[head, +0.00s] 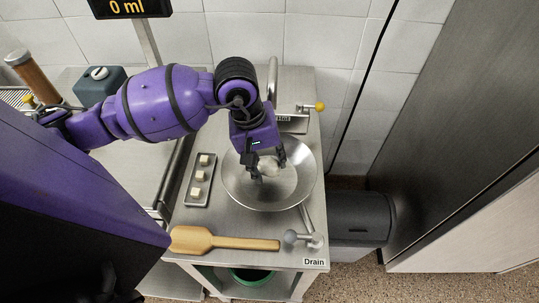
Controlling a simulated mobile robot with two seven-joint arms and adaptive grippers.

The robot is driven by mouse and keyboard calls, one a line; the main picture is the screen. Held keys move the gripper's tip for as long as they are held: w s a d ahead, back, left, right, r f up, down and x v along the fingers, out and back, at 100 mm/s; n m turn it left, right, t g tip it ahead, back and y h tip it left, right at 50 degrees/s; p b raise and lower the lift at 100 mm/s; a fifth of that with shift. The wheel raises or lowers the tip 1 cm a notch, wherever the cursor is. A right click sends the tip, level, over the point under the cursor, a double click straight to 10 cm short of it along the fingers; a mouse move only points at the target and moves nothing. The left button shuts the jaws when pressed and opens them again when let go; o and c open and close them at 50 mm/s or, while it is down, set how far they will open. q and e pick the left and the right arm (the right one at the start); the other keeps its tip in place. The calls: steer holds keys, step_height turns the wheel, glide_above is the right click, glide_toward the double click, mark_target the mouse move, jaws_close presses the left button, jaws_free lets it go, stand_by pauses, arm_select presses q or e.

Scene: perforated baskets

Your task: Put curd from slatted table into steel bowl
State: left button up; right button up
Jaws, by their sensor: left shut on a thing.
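The steel bowl (298,188) is wide and shallow and sits on a steel table labelled "Drain" (313,262). My left gripper (268,172) points down over the inside of the bowl. It is shut on a whitish lump that looks like curd (269,166), partly hidden by the fingers. I cannot tell whether the lump touches the bowl. I cannot make out slats on any surface here. My right gripper is not in view.
A small tray (190,202) with white cubes lies left of the bowl. A wooden paddle (225,241) lies along the front, beside a metal lever (303,238). A tap (272,75) and a display (128,8) stand behind. A dark bin (360,220) is at the right.

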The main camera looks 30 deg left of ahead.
mark_target(268, 161)
arm_select(q)
steer(key=o, duration=1.3)
steer(key=shift+c, duration=0.2)
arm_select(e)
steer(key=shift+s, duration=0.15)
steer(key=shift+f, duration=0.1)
arm_select(q)
steer(key=v, duration=0.2)
steer(key=p+v, duration=0.1)
steer(key=v, duration=0.1)
steer(key=w+d+p+v, duration=0.1)
steer(key=v, duration=0.2)
steer(key=shift+d+r, duration=0.1)
steer(key=shift+r, duration=0.05)
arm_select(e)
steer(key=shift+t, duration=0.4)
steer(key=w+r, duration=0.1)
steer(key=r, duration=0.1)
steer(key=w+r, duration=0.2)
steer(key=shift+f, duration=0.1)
